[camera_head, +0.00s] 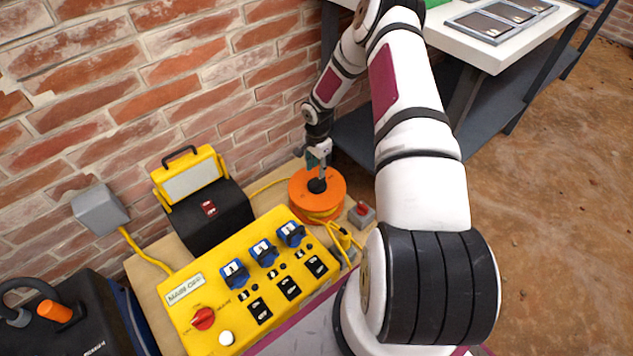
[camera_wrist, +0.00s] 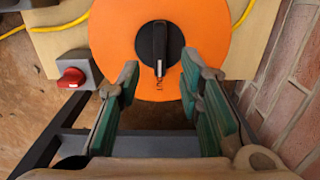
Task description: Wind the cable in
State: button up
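An orange cable reel (camera_head: 304,201) with a black hub and knob (camera_head: 317,186) stands on the wooden board beside the yellow panel. Yellow cable (camera_head: 340,236) runs from the reel. My gripper (camera_head: 318,155) is just above the reel, pointing down at the knob. In the wrist view the orange reel face (camera_wrist: 115,30) fills the upper middle, with the black knob (camera_wrist: 160,45) upright on it. The green-padded fingers of my gripper (camera_wrist: 160,100) are apart, with nothing between them. The knob lies beyond the gap between the fingertips; contact cannot be told.
A yellow control panel (camera_head: 236,290) with switches and blue sockets lies at front left. A red rotary switch on a grey box (camera_head: 361,214) sits right of the reel. A yellow lamp (camera_head: 190,178) and brick wall (camera_head: 130,90) stand behind. A white-topped table (camera_head: 490,50) is at back right.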

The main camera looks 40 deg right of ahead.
aim_at(317, 180)
notch_tip(317, 180, down, 6)
jog(key=shift+f+b, duration=0.1)
jog(key=shift+b, duration=0.85)
grip_shut()
